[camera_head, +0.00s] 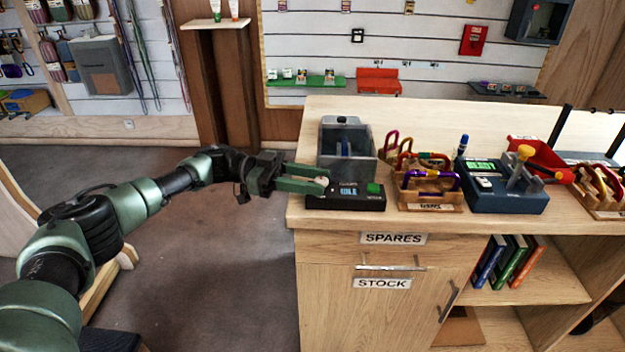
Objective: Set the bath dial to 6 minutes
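The bath is a grey open-topped box (365,176) on the counter's left end. A low black control panel (346,203) lies along its front, with a small lit display and a green button (374,188). My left gripper (325,180) reaches in from the left over the panel's left part. Its two green fingers are apart, with a small pale, round piece between the tips, which looks like the dial. The fingers partly hide it, so I cannot tell whether they touch it or where it points. The display text is too small to read surely. My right gripper is out of view.
A wooden rack with colored carabiners (430,190) stands close right of the bath. Beyond it are a blue device with a green screen (507,190) and a red tray (540,158). The counter front (400,222) has drawers below. Free floor (220,270) lies to the left.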

